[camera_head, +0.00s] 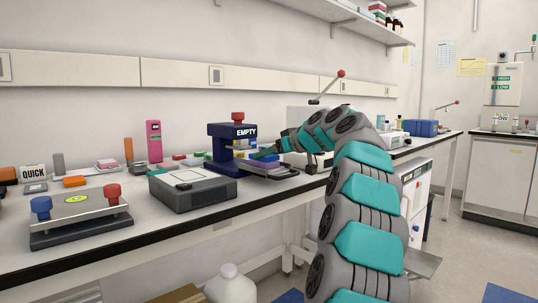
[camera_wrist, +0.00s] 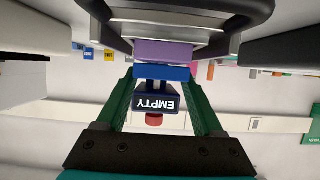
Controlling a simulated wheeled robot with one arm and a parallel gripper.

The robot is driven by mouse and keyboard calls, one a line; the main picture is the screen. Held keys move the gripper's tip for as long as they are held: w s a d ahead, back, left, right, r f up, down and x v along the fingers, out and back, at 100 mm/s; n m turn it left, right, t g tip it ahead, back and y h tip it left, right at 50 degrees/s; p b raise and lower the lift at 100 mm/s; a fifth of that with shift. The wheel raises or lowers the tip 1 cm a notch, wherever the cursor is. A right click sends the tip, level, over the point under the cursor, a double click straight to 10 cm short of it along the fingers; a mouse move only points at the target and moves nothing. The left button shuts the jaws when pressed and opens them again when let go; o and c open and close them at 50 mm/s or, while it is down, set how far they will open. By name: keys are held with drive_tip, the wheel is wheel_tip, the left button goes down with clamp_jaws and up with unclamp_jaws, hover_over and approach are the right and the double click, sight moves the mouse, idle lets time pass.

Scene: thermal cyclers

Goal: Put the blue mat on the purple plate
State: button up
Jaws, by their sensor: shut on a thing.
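My gripper (camera_wrist: 160,76) has green fingers and is shut on the blue mat (camera_wrist: 162,73), a thin flat slab held level between the fingertips in the wrist view. The purple plate (camera_wrist: 164,50) lies directly against the mat's edge in that upside-down view, so the mat is just over it. I cannot tell whether they touch. The plate sits on a grey metal holder (camera_wrist: 165,27).
The blue EMPTY device (camera_head: 226,133) with a red knob stands close to my gripper. A grey flat-topped unit (camera_head: 192,189) is left of it, and a clamp with red and blue knobs (camera_head: 80,214) stands at the bench's left. Several small coloured items lie behind them.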

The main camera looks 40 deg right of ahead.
drive_tip(key=shift+f, duration=0.2)
drive_tip(key=o, duration=1.4)
drive_tip(key=shift+c, duration=0.2)
drive_tip(key=shift+r, duration=0.1)
drive_tip(key=shift+r, duration=0.2)
drive_tip(key=b+v, duration=0.1)
drive_tip(key=v, duration=1.1)
drive_tip(key=shift+f, duration=0.1)
